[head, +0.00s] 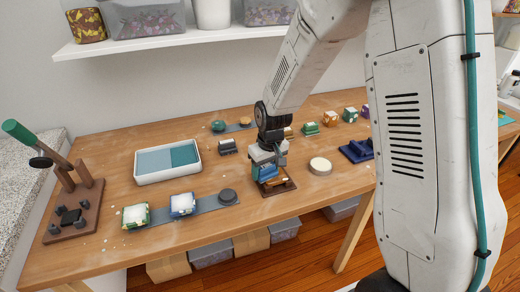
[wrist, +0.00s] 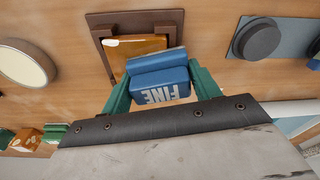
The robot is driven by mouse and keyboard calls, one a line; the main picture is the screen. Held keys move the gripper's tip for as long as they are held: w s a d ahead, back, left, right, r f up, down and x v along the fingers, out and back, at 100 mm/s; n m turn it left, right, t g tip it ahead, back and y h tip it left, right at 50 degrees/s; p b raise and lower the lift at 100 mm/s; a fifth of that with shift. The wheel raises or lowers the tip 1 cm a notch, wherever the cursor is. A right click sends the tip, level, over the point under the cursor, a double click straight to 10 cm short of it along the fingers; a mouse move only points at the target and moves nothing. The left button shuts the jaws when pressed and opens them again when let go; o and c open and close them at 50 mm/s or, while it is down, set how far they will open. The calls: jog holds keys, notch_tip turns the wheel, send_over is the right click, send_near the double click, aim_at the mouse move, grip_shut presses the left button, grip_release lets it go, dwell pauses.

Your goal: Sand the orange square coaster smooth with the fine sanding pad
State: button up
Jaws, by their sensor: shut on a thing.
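My gripper (head: 268,165) is shut on the blue fine sanding pad (head: 265,174), which reads FINE in the wrist view (wrist: 160,84). The pad sits between the two green fingers. The orange square coaster (wrist: 135,46) lies in a brown wooden holder (wrist: 99,33) on the table. The pad is over the coaster's near part and hides some of it. I cannot tell whether the pad touches the coaster. In the head view the holder (head: 278,191) shows under my gripper, and the coaster is mostly hidden.
A white tray with teal sections (head: 168,179) stands left of my gripper. A green-handled press (head: 70,215) is at the far left. A round cream-topped piece (head: 320,166) is close on the right.

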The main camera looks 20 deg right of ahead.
jog(key=shift+a, duration=0.45)
jog(key=shift+r, duration=4.15)
